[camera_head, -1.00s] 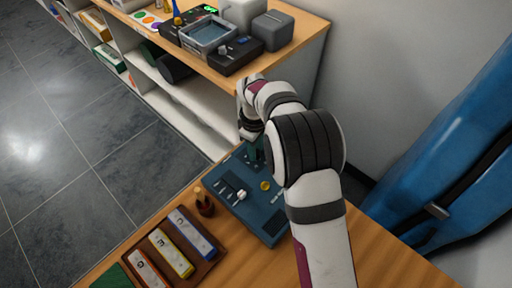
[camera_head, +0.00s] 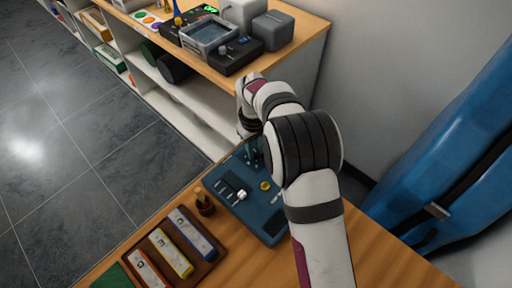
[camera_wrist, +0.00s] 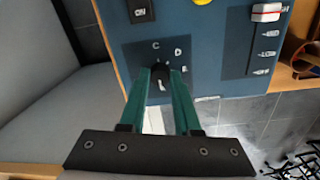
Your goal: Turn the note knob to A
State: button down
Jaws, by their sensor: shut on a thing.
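The blue instrument box (camera_head: 262,218) sits at the far end of the wooden table, and its panel also shows in the wrist view (camera_wrist: 214,50). The note knob (camera_wrist: 158,76) is small and black, on a dark plate with the letters C, D and E around it. My gripper (camera_wrist: 160,74) has its green fingers closed on either side of the knob, gripping it. A pale mark shows on the knob between the fingers. The letter A is not visible. In the head view my gripper (camera_head: 252,152) is at the box's far corner and my arm hides part of the box.
A black ON switch (camera_wrist: 139,10), a yellow button (camera_head: 265,185) and a slider with a white cap (camera_head: 241,195) share the panel. A tray (camera_head: 206,262) holds labelled bars. A shelf (camera_head: 296,65) stands behind.

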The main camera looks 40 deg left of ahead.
aim_at(255, 153)
jog(key=c, duration=0.6)
grip_release()
jog(key=r, duration=1.5)
jog(key=shift+s+a+r, duration=0.1)
jog(key=shift+s+r, duration=0.2)
jog(key=shift+r, duration=0.1)
